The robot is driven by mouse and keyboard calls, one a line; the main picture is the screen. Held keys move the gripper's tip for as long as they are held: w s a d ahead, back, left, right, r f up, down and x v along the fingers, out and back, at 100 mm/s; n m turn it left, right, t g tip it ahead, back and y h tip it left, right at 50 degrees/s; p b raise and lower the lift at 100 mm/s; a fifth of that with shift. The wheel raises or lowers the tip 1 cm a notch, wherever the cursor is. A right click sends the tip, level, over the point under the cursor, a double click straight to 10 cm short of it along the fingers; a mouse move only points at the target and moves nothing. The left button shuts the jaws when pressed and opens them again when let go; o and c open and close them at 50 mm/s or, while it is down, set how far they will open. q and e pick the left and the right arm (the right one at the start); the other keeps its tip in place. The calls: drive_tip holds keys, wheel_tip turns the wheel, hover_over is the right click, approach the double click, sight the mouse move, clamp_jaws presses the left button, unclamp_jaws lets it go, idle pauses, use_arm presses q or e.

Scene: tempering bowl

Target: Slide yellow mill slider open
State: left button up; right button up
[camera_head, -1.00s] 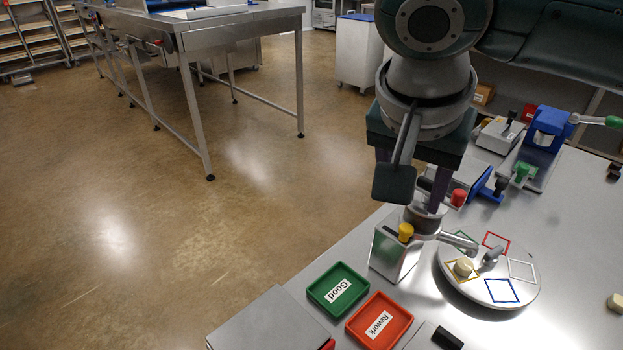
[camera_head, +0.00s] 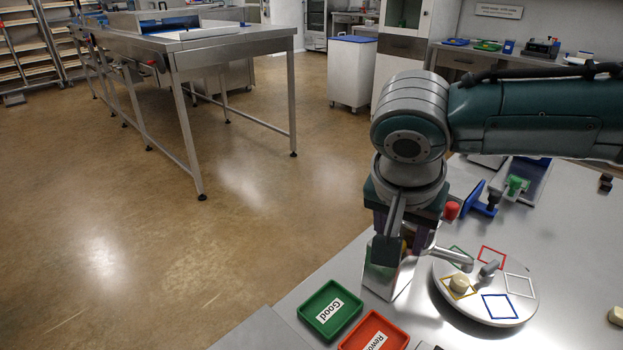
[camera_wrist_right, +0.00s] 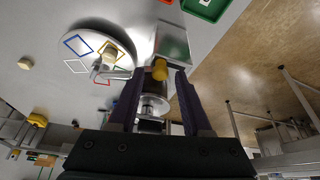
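The yellow mill slider knob (camera_wrist_right: 160,69) shows near my right fingertips in the right wrist view. In the head view it is mostly hidden behind my right gripper. It belongs to a metal mill (camera_head: 379,281), whose spout (camera_head: 454,257) reaches over a round plate. My right gripper (camera_head: 402,242) points down over the mill. In the wrist view my right gripper (camera_wrist_right: 159,76) is open, its two dark fingers spread on either side of the mill's metal body, with the knob between or just beyond the tips. I cannot tell whether a finger touches it. My left gripper is not in view.
The round plate (camera_head: 470,306) has coloured squares and a pale piece (camera_head: 459,284) on the yellow one. A green tray (camera_head: 329,310) and a red tray (camera_head: 375,333) lie left of it. Red, blue and green handled devices stand behind. The counter at right is mostly clear.

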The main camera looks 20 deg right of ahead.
clamp_jaws()
idle(1.2)
